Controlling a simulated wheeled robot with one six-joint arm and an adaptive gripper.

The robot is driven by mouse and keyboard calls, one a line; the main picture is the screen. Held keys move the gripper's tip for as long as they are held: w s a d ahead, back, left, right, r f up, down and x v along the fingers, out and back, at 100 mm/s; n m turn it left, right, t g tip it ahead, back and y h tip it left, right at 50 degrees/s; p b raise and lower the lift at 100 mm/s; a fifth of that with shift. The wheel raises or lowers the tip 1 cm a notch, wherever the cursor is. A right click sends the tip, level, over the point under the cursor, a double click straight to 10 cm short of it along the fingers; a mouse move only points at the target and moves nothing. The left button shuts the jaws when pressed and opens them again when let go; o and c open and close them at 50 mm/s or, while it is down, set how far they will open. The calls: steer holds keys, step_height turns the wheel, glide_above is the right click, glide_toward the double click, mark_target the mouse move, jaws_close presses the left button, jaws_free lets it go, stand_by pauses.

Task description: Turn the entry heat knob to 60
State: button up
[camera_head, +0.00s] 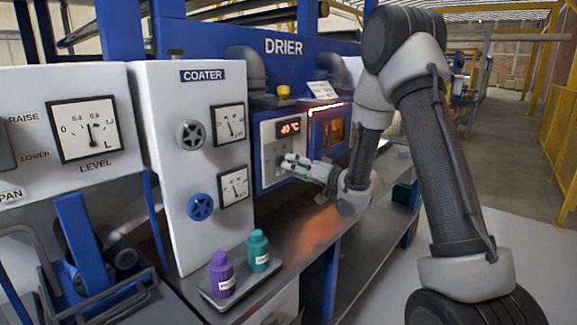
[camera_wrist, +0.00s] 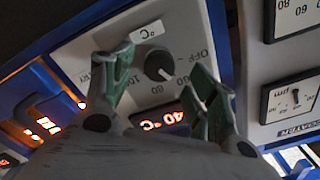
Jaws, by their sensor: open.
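The entry heat knob (camera_wrist: 158,66) is dark and round with a white pointer line, on a pale panel (camera_head: 270,138) of the blue drier. The wrist view shows the dial turned over, with OFF, 60 and 100 marks. The pointer lies between 60 and OFF; a finger hides part of the scale there. A red display (camera_head: 289,127) reads about 40 °C. It also shows in the wrist view (camera_wrist: 162,120). My gripper (camera_head: 290,165) is open in front of this panel. In the wrist view its green-padded fingers (camera_wrist: 164,70) stand either side of the knob; contact cannot be told.
The coater panel (camera_head: 172,110) with gauges, a grey wheel (camera_head: 190,135) and a blue wheel (camera_head: 200,207) stands left. A purple bottle (camera_head: 221,274) and a teal bottle (camera_head: 258,250) stand on a tray. A glowing window (camera_head: 330,131) is right of the knob panel.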

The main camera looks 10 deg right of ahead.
steer(key=v, duration=0.8)
steer(key=shift+s, duration=0.15)
steer(key=shift+d+f, duration=0.1)
steer(key=shift+d, duration=0.05)
